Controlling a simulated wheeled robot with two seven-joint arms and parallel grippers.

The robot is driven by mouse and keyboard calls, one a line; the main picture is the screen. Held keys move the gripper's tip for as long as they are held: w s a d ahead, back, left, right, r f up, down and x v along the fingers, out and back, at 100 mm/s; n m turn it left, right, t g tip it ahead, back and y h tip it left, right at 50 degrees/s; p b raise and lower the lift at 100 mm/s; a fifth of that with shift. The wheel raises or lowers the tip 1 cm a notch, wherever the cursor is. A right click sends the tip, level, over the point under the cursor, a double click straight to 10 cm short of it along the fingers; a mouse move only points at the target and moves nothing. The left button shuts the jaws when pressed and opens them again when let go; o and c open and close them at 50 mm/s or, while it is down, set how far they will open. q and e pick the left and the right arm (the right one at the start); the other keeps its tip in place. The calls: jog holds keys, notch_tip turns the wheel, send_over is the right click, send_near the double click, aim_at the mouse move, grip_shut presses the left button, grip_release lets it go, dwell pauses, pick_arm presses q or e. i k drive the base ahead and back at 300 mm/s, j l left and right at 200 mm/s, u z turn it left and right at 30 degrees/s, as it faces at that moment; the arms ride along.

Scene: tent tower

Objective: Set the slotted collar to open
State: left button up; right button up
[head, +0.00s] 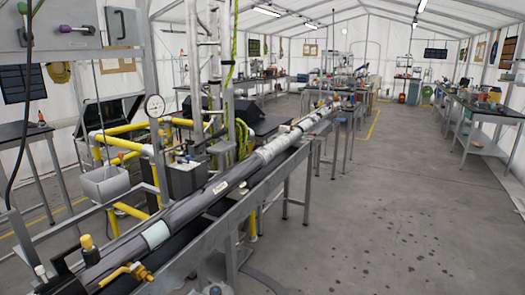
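A long dark grey tube (190,207) lies on a narrow metal bench, running from the lower left toward the far middle. A pale, smooth band (157,235) wraps around its near part. A silver, ribbed section (275,150) sits farther along it. I cannot tell which of these, if any, is the slotted collar, and no slot is clear at this size. A brass valve with a yellow lever (127,274) sits at the near end. Neither of my grippers is in view.
A round gauge (155,106) and yellow pipes (125,129) stand left of the tube. The concrete floor (400,200) to the right is open. Workbenches line the right wall.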

aim_at(268, 152)
jog(key=i+l+u, duration=0.15)
jog(key=u, duration=0.7)
jog(key=i+l+u, duration=0.2)
jog(key=l, duration=0.2)
jog(key=i+l+u, duration=0.1)
jog(key=l+u, duration=0.15)
jog(key=i+l+u, duration=0.2)
jog(key=l, duration=0.35)
jog(key=l+u, duration=0.2)
jog(key=l, duration=0.2)
